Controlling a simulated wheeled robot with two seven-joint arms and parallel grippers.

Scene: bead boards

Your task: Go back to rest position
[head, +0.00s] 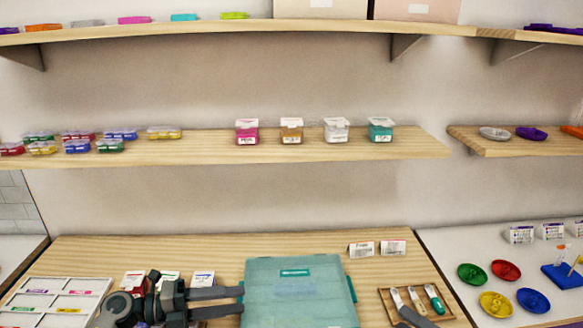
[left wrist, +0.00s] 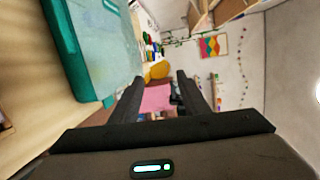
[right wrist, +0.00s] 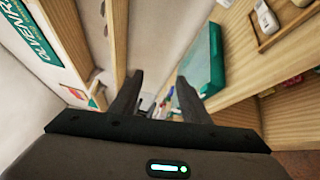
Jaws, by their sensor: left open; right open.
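My left gripper (head: 238,301) reaches in from the left, low over the table, with its two fingers pointing right and apart. It is open and empty, near the left side of the teal box (head: 300,290). In the left wrist view its fingers (left wrist: 160,90) stand apart with nothing between them. My right gripper (right wrist: 157,98) is open and empty in the right wrist view. In the head view a dark finger, apparently from it, shows at the bottom edge by the tool tray; the rest is out of frame.
The wooden tool tray (head: 448,312) lies right of the teal box. A white sectioned tray (head: 22,318) lies at the left. Jars (head: 380,130) and bead boxes (head: 164,133) stand on the shelf (head: 300,150) above. Coloured dishes (head: 496,305) are on the right counter.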

